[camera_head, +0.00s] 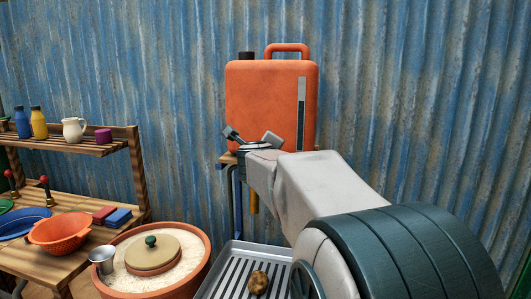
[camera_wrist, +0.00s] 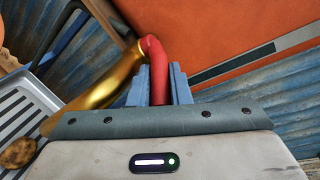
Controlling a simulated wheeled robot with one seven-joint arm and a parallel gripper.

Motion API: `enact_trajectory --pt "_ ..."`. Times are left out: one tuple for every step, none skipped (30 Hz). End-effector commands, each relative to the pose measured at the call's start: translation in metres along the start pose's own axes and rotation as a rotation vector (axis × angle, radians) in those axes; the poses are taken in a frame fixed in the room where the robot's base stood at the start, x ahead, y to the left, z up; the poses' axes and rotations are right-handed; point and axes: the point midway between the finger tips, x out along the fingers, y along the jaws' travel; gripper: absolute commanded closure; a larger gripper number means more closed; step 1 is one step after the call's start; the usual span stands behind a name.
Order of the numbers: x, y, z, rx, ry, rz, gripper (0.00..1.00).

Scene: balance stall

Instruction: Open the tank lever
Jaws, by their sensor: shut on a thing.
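The orange tank (camera_head: 272,100) with a top handle and a grey gauge strip stands on a small stand against the wall. It fills the upper right of the wrist view (camera_wrist: 230,40). A brass tap pipe (camera_wrist: 100,92) runs diagonally in the wrist view, and part of it hangs below the tank in the head view (camera_head: 254,201). The red tank lever (camera_wrist: 156,72) joins the pipe's upper end. My gripper (camera_wrist: 159,88) is shut on this lever, with a blue-grey finger on each side. In the head view, my gripper (camera_head: 252,139) is in front of the tank's lower left, and the lever is hidden.
A grey slatted metal tray (camera_head: 225,278) with a brown potato (camera_head: 259,282) lies below the tap. A terracotta tub (camera_head: 190,285) with a lidded pot (camera_head: 153,254) and a metal cup (camera_head: 103,259) is left of it. A wooden shelf (camera_head: 138,170) stands at far left.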

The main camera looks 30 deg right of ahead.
Motion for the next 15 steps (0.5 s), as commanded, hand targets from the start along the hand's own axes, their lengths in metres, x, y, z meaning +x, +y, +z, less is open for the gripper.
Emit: enact_trajectory --pt "-0.0005 -0.0021 0.0014 0.002 -0.003 -0.003 1.0" --pt "-0.0006 -0.002 0.0015 0.002 -0.003 -0.003 1.0" --pt "-0.0006 -0.0019 0.0016 0.001 -0.003 -0.003 0.72" --pt "-0.0006 -0.0018 0.0016 0.001 -0.003 -0.003 0.63" --pt "-0.0006 -0.0016 0.0015 0.001 -0.003 -0.002 0.61" --pt "-0.0006 -0.0011 0.0015 0.001 -0.003 -0.002 0.61" --pt "-0.0005 -0.0006 0.0015 0.0 -0.003 -0.001 0.61" --pt "-0.0005 -0.0002 0.0015 0.0 -0.003 0.0 0.61" --pt "-0.0005 0.0004 0.0014 0.0 -0.003 0.001 0.61" --pt "-0.0004 0.0008 0.0014 0.0 -0.003 0.002 0.61" --pt "-0.0004 0.0011 0.0014 -0.001 -0.003 0.002 0.61" --pt "-0.0004 0.0016 0.0014 -0.001 -0.003 0.003 0.61" --pt "-0.0003 0.0019 0.0013 -0.001 -0.003 0.003 0.61" --pt "-0.0003 0.0022 0.0013 -0.001 -0.003 0.004 0.61" --pt "-0.0002 0.0026 0.0012 -0.002 -0.003 0.004 0.61"
